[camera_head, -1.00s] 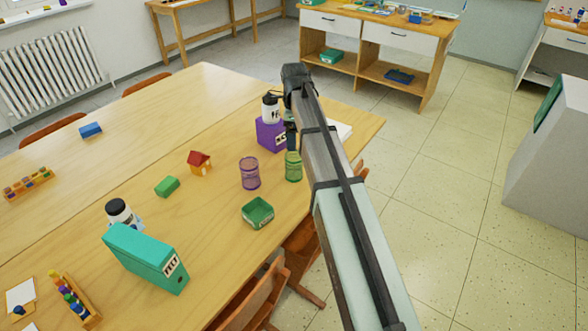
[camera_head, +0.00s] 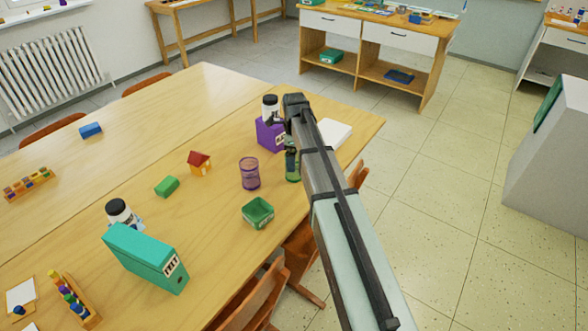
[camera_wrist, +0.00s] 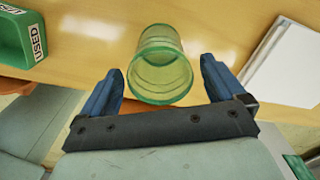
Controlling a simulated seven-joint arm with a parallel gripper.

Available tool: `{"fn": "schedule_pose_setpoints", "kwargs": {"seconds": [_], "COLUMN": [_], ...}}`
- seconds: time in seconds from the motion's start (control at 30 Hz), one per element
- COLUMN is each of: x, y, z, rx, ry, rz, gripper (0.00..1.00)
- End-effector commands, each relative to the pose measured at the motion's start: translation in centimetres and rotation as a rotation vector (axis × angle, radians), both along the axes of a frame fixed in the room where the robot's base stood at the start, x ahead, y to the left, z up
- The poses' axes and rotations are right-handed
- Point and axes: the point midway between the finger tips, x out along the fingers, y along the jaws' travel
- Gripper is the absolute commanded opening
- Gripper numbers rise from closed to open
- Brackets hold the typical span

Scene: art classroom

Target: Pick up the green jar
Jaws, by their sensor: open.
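The green jar (camera_head: 292,166) is a see-through green cup standing on the wooden table near its front right edge. In the head view my arm and gripper (camera_head: 291,142) partly cover its top. In the wrist view the jar (camera_wrist: 160,66) shows between and just beyond the two blue fingertips of my gripper (camera_wrist: 161,72). The fingers are apart with nothing held, one on each side of the jar's near end. I cannot tell whether either finger touches it.
A purple jar (camera_head: 249,173) stands left of the green jar. A purple box (camera_head: 270,134) with a white bottle (camera_head: 270,108) is behind it. A green tray (camera_head: 258,212) lies in front, and a white pad (camera_head: 330,134) lies to the right. Chairs (camera_head: 262,290) line the front edge.

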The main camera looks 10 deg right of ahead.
Motion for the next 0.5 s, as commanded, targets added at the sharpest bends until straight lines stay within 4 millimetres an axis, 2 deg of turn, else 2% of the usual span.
{"fn": "schedule_pose_setpoints", "kwargs": {"seconds": [0.3, 0.5], "x": [0.0, 0.0], "y": [0.0, 0.0], "z": [-3.8, -4.6], "rx": [0.0, 0.0], "ry": [0.002, 0.0], "rz": [0.0, 0.0], "gripper": [0.97, 0.97]}}
